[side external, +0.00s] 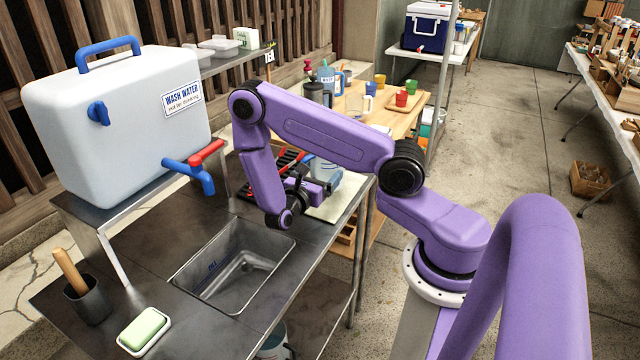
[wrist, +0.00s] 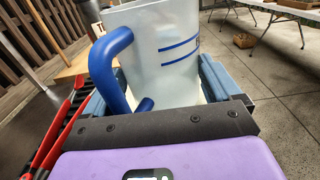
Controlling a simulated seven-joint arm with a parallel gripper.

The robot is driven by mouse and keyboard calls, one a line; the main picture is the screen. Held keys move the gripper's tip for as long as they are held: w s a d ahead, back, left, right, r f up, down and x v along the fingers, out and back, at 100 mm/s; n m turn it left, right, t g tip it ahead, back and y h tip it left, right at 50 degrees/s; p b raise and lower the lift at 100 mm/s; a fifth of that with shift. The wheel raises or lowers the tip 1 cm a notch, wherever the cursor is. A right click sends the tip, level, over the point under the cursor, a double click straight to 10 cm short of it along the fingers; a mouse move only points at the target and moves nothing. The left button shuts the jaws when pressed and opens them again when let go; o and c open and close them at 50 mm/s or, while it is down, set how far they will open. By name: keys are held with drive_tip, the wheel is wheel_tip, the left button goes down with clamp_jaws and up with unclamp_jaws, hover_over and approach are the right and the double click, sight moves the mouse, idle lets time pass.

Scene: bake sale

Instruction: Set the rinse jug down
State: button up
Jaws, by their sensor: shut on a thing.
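The rinse jug is a pale, translucent jug with a blue handle and blue lines on its side. It fills the middle of the wrist view (wrist: 168,42), upright, between the blue fingers of my gripper (wrist: 155,92), which is shut on it. In the side view the jug (side external: 325,170) is partly hidden behind my gripper (side external: 326,184), at the far right end of the metal counter. A pale mat (side external: 335,208) lies there under or beside it. I cannot tell whether the jug's base touches the surface.
A red and black rack (side external: 284,160) stands left of the jug. A metal sink (side external: 236,268) is nearer the camera. The wash-water tank (side external: 120,120), with its blue and red tap (side external: 196,168), stands at left. A wooden table (side external: 415,118) with cups lies behind.

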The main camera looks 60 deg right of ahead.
drive_tip(key=shift+f, duration=1.5)
drive_tip(key=o, duration=0.8)
